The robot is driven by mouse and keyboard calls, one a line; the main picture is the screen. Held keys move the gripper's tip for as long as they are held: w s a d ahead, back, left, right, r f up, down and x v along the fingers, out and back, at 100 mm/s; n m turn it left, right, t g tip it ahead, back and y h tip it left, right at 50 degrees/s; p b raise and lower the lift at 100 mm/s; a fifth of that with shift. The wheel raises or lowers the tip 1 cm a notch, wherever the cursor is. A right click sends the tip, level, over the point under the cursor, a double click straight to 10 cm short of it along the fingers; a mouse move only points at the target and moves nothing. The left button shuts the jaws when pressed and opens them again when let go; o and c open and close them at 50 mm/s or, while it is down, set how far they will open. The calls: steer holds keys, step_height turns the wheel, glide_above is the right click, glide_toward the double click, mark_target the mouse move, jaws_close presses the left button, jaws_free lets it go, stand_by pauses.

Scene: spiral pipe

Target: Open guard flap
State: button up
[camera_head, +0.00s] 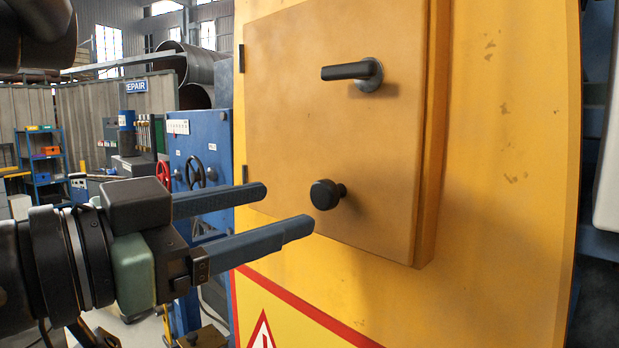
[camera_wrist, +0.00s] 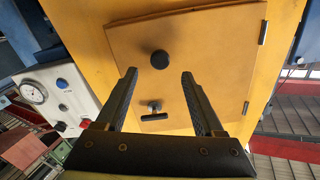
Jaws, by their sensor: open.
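The guard flap (camera_head: 285,140) is an orange-yellow panel on a yellow machine housing, and it looks shut. It also shows in the wrist view (camera_wrist: 215,60). A black lever handle (camera_head: 350,71) sits near its top right, and a round black knob (camera_head: 325,195) sticks out lower down. In the wrist view the knob (camera_wrist: 160,60) lies just beyond and between the fingertips, and the lever handle (camera_wrist: 154,112) shows between the fingers. My gripper (camera_head: 289,207) is open and empty. Its fingers point at the flap, left of the knob and apart from it.
Hinges (camera_head: 241,58) run along the flap's left edge. A yellow housing face (camera_head: 500,200) surrounds it, with a red-bordered warning sign (camera_head: 290,310) below. A blue machine with handwheels (camera_head: 197,172) stands behind my gripper. Large pipes (camera_head: 190,65) lie further back.

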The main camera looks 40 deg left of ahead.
mark_target(319, 195)
steer(key=w, duration=0.1)
steer(key=w+p, duration=0.1)
steer(key=w, duration=0.2)
steer(key=shift+w+d+r, duration=0.15)
steer(key=shift+w+d, duration=0.05)
steer(key=shift+d, duration=0.1)
steer(key=shift+w+p, duration=0.4)
steer(key=shift+w, duration=0.3)
jaws_close()
steer(key=shift+s, duration=0.1)
stand_by(0.4)
